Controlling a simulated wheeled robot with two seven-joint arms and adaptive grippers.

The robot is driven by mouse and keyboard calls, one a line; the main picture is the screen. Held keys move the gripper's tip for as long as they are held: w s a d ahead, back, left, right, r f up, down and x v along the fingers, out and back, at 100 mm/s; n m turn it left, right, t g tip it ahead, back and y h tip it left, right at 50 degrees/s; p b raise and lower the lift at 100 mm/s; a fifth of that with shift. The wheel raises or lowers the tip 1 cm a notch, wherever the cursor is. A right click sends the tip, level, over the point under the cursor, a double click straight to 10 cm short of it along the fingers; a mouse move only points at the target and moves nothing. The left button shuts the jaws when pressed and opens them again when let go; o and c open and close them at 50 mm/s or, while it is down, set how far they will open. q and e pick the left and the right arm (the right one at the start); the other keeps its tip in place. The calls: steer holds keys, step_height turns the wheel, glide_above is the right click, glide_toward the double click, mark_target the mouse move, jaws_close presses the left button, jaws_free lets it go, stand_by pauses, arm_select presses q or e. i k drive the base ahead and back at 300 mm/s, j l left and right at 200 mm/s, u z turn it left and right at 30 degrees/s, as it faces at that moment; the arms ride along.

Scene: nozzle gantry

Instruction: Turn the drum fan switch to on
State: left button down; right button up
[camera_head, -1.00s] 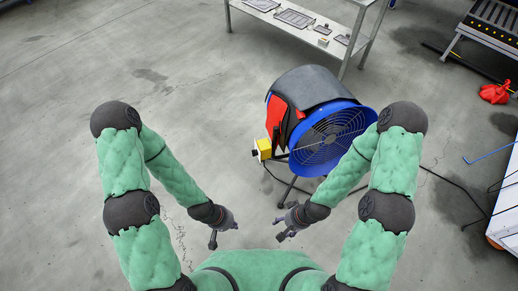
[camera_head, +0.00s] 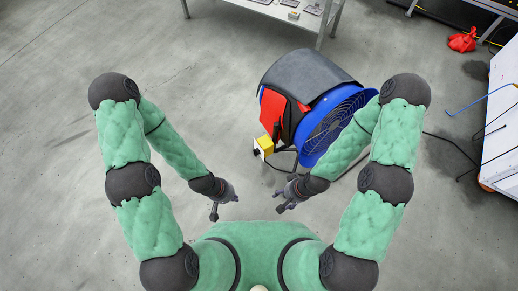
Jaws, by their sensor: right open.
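The drum fan (camera_head: 307,85) stands on the floor ahead of me, slightly right of centre. It has a blue rim and grille, and a dark cover with red parts on its drum. A yellow switch box (camera_head: 264,145) with a pale front sits on its near left side. The switch's position is too small to tell. My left gripper (camera_head: 221,209) is low in front of my body, apart from the fan; its fingers are too small to judge. My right gripper (camera_head: 281,201) is open and empty, below the switch box in the picture and apart from it.
A metal table (camera_head: 290,18) with small items stands behind the fan. A red bag (camera_head: 462,40) lies on the floor at upper right. A white panel (camera_head: 503,120) is at the right edge, with a cable on the floor near it. The floor at left is clear.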

mark_target(257, 151)
steer(key=j+z, duration=0.15)
steer(key=z, duration=0.15)
steer(key=j+z, duration=0.45)
steer(key=j, duration=0.6)
steer(key=j+z, duration=0.2)
steer(key=j, duration=0.55)
steer(key=j+z, duration=0.2)
steer(key=j, duration=0.95)
steer(key=k+j, duration=0.15)
steer(key=j, duration=0.6)
steer(key=k, duration=0.05)
